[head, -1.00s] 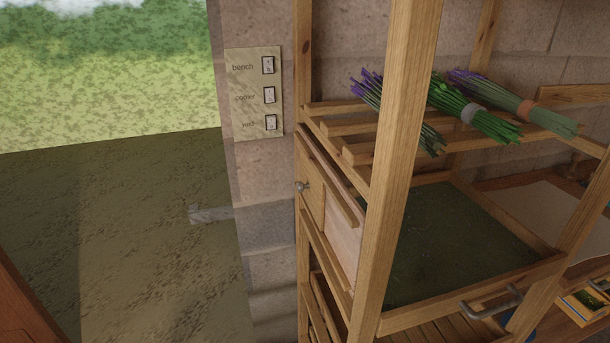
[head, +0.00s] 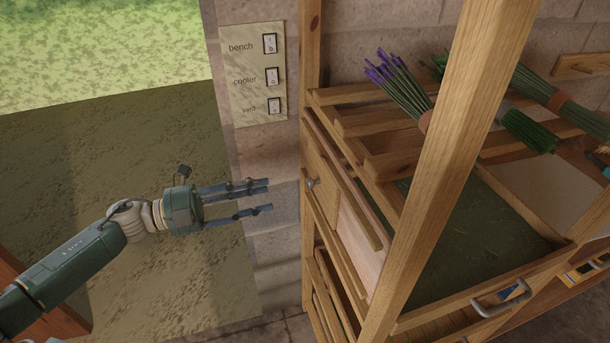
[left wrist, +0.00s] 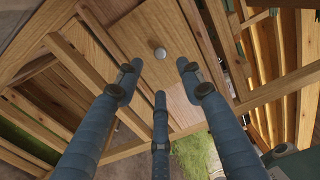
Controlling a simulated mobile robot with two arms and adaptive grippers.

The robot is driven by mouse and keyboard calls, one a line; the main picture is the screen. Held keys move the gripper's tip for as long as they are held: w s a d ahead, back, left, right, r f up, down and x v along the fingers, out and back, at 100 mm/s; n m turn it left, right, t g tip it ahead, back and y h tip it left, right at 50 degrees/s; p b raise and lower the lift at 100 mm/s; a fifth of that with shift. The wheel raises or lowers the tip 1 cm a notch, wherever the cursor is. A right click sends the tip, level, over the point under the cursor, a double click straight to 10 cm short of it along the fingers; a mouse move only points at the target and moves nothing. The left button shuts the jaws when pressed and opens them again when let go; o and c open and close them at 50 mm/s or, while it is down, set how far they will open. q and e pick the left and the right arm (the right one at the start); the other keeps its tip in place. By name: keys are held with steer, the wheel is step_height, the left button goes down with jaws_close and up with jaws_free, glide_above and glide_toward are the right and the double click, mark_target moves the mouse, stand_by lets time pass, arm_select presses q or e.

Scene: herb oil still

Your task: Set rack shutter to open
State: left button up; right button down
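The rack shutter (head: 323,194) is a light wooden panel with a small round metal knob (head: 312,183), set in the left side of the wooden rack. A paler pink-toned panel (head: 361,249) lies beside it. In the left wrist view the knob (left wrist: 160,53) shows ahead, beyond the fingertips and between them. My left gripper (head: 268,198) comes in from the left in the head view, its fingers spread and empty, pointing at the knob with a gap between. My right gripper is not in view.
A wall plate (head: 255,75) with switches marked bench, cooler and yard is above my left gripper. A rack post (head: 450,160) stands right of the shutter. Herb bundles (head: 400,85) lie on the slatted shelf. A drawer handle (head: 500,300) sticks out at lower right.

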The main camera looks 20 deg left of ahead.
mark_target(315, 182)
arm_select(q)
steer(key=p+x, duration=0.3)
steer(key=x, duration=0.6)
steer(key=shift+w+d, duration=0.2)
steer(key=shift+d, duration=0.15)
jaws_close()
